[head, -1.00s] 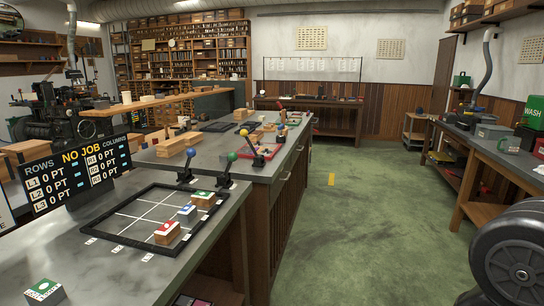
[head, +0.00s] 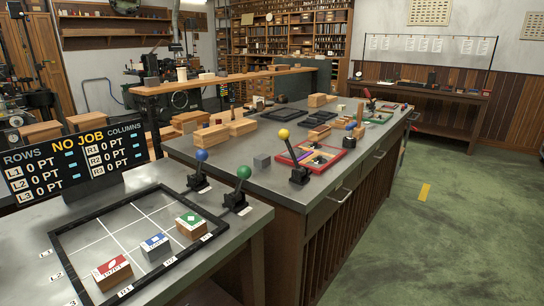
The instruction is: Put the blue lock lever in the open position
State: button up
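The blue lock lever (head: 200,169) stands on the bench at the back right of the black-framed grid. It has a blue ball knob on a dark shaft and a black base with a small white label. Its shaft looks nearly upright; I cannot read the label or tell its position from it. A green-knobbed lever (head: 241,188) stands just to its right and nearer. A yellow-knobbed lever (head: 293,157) stands farther right, its shaft tilted to the left. My gripper is not in view.
The framed grid (head: 172,267) holds red, blue and green-topped blocks (head: 112,271) along its near side. A NO JOB display (head: 75,163) stands behind it. The green floor (head: 440,240) at right is clear.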

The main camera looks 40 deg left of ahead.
aim_at(202, 155)
jog(key=i+u, duration=0.3)
jog(key=u, duration=0.15)
jog(key=i+l+u, duration=0.25)
jog(key=u, duration=0.2)
jog(key=i+l+u, duration=0.3)
jog(key=u, duration=0.15)
jog(key=i+l+u, duration=0.25)
jog(key=l+u, duration=0.2)
jog(key=i+l+u, duration=0.15)
jog(key=l+u, duration=1.15)
jog(key=i+l, duration=0.3)
jog(key=i, duration=0.15)
jog(key=i+l, duration=0.35)
jog(key=i, duration=0.15)
jog(key=i+j, duration=0.1)
jog(key=j, duration=0.65)
